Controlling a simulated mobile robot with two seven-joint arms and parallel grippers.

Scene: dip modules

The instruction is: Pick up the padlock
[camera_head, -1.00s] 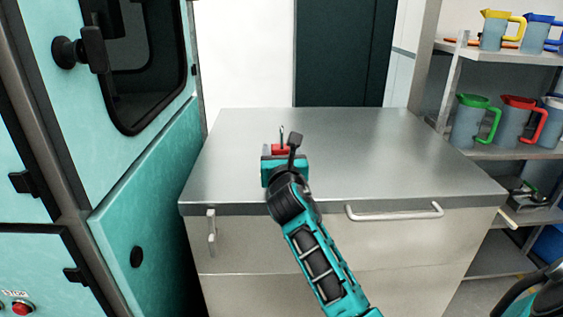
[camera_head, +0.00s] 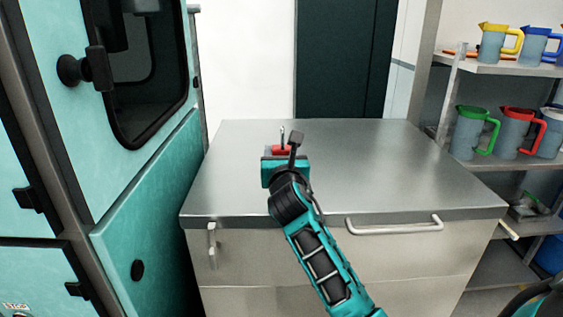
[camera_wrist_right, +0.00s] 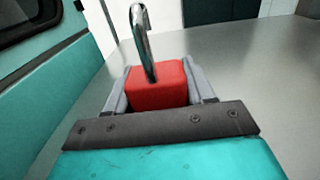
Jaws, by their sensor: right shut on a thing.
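The padlock has a red body and a silver shackle that points up and looks open. In the head view the padlock (camera_head: 281,150) shows just beyond my right gripper (camera_head: 281,153), over the metal counter. In the right wrist view the red body (camera_wrist_right: 158,88) sits between the two grey fingers of my right gripper (camera_wrist_right: 160,92), which is shut on it. The lower part of the padlock is hidden behind the gripper, so I cannot tell its gap to the counter. My left gripper is not in view.
The metal counter (camera_head: 375,165) is otherwise bare, with free room to the right. A teal machine (camera_head: 150,185) with a dark window stands close on the left. A shelf (camera_head: 490,163) with several coloured-handled jugs stands at the right.

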